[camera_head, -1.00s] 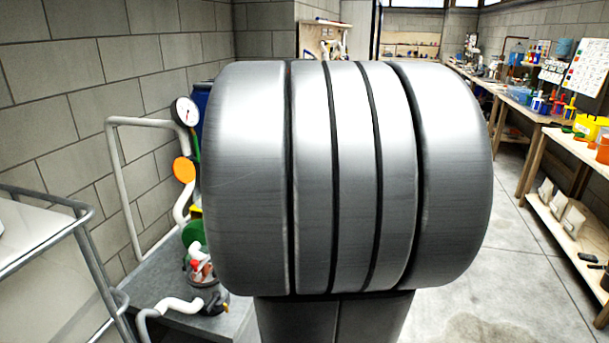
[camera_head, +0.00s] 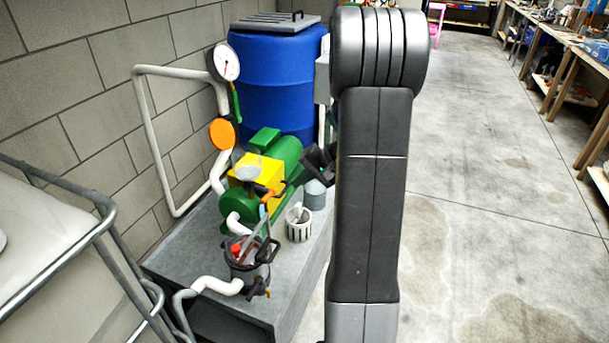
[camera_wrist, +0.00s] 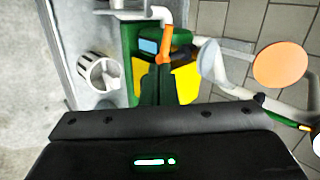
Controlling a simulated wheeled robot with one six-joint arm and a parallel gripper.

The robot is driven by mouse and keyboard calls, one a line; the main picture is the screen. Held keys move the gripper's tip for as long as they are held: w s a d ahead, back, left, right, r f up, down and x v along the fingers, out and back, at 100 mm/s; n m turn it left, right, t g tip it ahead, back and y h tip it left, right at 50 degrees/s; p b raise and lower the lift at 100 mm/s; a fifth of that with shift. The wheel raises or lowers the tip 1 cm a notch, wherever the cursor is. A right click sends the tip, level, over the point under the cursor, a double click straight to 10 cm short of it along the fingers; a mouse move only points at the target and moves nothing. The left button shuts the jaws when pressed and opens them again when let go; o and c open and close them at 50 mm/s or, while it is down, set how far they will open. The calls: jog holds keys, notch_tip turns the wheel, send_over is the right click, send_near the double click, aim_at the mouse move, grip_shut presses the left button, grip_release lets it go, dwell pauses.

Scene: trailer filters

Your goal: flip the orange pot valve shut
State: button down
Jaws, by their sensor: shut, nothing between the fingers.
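A small pot (camera_head: 245,272) with a red knob and dark handles stands on the grey bench in the head view. A small orange lever (camera_head: 267,292) shows low on its right side. Another orange lever (camera_head: 270,195) shows by the yellow and green pump; it also shows in the wrist view (camera_wrist: 167,42). I cannot tell which end position either lever is in. My gripper (camera_head: 277,193) is shut and empty, its dark green fingers reaching toward the pump-side lever. In the wrist view my fingertips (camera_wrist: 158,68) overlap that lever's base; contact cannot be told.
The pump (camera_head: 255,170), a white slotted basket (camera_head: 298,225) and a blue barrel (camera_head: 270,80) are close by. A gauge (camera_head: 227,62) and an orange disc (camera_head: 222,134) sit on white pipe. A railed tank (camera_head: 50,240) stands left. The floor (camera_head: 460,230) at right is open.

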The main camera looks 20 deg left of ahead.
aim_at(269, 198)
jog(key=x, duration=0.9)
jog(key=shift+a, duration=0.45)
jog(key=t+b, duration=0.1)
jog(key=b, duration=0.2)
jog(key=s+f+n+t+b, duration=0.1)
jog(key=b, duration=0.2)
jog(key=shift+a+f+b, duration=0.15)
jog(key=shift+a+b, duration=0.1)
jog(key=shift+b, duration=0.1)
